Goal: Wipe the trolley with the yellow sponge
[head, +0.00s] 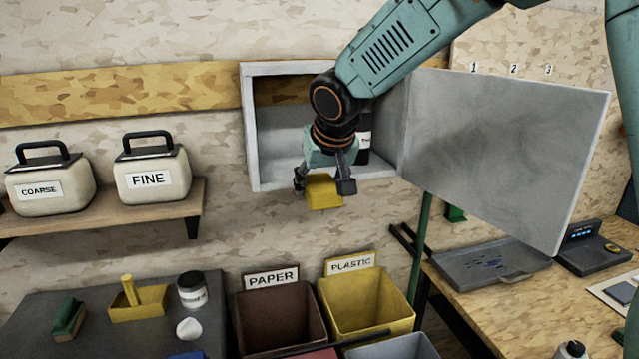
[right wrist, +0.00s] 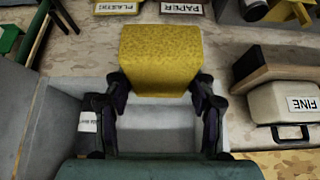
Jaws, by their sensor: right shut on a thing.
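My right gripper (head: 325,184) is shut on the yellow sponge (head: 323,193) and holds it in the air in front of the open wall cabinet. In the right wrist view the sponge (right wrist: 160,58) sits between both fingers (right wrist: 160,92), its broad face toward the camera. A dark grey flat top (head: 110,341) at the lower left may be the trolley; I cannot tell for sure. The sponge is well above it and apart from it. My left gripper is not in view.
The grey top bears a green brush (head: 69,318), a yellow tray (head: 150,303), a jar (head: 192,291) and a white lump (head: 189,328). Paper (head: 280,318) and plastic (head: 365,300) bins stand beside it. The cabinet door (head: 505,150) stands open to the right.

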